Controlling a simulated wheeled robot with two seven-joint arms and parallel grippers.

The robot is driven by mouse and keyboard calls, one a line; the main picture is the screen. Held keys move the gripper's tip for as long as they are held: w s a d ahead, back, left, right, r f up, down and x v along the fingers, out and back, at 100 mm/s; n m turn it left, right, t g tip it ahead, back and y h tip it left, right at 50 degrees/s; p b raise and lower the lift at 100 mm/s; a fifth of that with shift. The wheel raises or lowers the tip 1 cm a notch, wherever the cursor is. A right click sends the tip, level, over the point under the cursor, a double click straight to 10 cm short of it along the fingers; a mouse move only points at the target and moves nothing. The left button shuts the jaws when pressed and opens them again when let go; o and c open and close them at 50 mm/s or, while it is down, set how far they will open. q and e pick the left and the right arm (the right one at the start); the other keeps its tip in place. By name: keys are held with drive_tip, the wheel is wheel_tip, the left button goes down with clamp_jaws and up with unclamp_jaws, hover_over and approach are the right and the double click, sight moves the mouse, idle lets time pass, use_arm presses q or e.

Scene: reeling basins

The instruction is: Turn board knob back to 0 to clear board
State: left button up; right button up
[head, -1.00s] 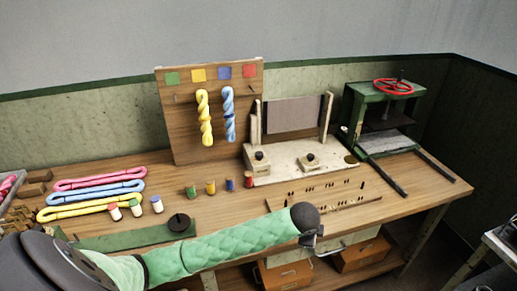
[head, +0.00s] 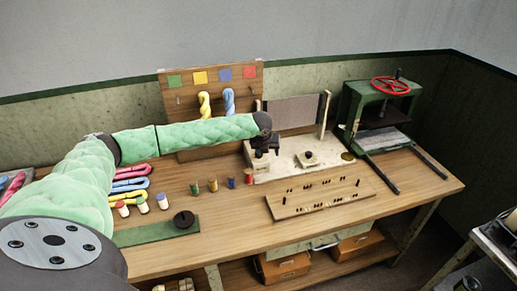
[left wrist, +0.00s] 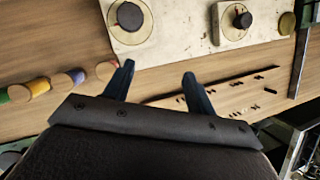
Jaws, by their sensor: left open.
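A cream base (head: 285,173) carries a grey board (head: 292,112) between two upright posts. Two dark round knobs sit on the base. The left knob (left wrist: 130,16) and the right knob (left wrist: 241,19) both show in the left wrist view; the right one (head: 309,156) also shows clearly in the head view. I cannot read any dial marks. My left gripper (left wrist: 158,69) is open and empty, its fingers apart from both knobs, with the left knob beyond them. In the head view my left gripper (head: 265,141) is by the left knob and partly hides it.
A slotted wooden rack (head: 320,198) lies in front of the base. Several coloured spools (head: 231,183) stand to its left. A peg panel (head: 211,78) with yellow and blue skeins rises behind my arm. A green press (head: 382,110) with a red wheel stands right.

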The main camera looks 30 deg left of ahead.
use_arm(q)
drive_tip(key=w+a+r+m, duration=0.1)
drive_tip(key=a+r+m, duration=0.1)
drive_tip(key=a+m, duration=0.35)
drive_tip(key=shift+n, duration=0.55)
drive_tip(key=p+x, duration=0.1)
drive_tip(key=x, duration=0.1)
drive_tip(key=p+x, duration=0.2)
drive_tip(key=a+p+x, duration=0.1)
drive_tip(key=x, duration=0.2)
drive_tip(key=shift+a+p, duration=0.1)
drive_tip(key=shift+p, duration=0.2)
drive_tip(key=shift+w+f, duration=0.2)
drive_tip(key=shift+f, duration=0.35)
use_arm(e)
drive_tip(key=s+d+r, duration=0.1)
drive_tip(key=s+d, duration=0.1)
drive_tip(key=s, duration=0.5)
drive_tip(key=shift+s+r+t, duration=0.2)
drive_tip(key=shift+s+t, duration=0.1)
use_arm(q)
drive_tip(key=c, duration=1)
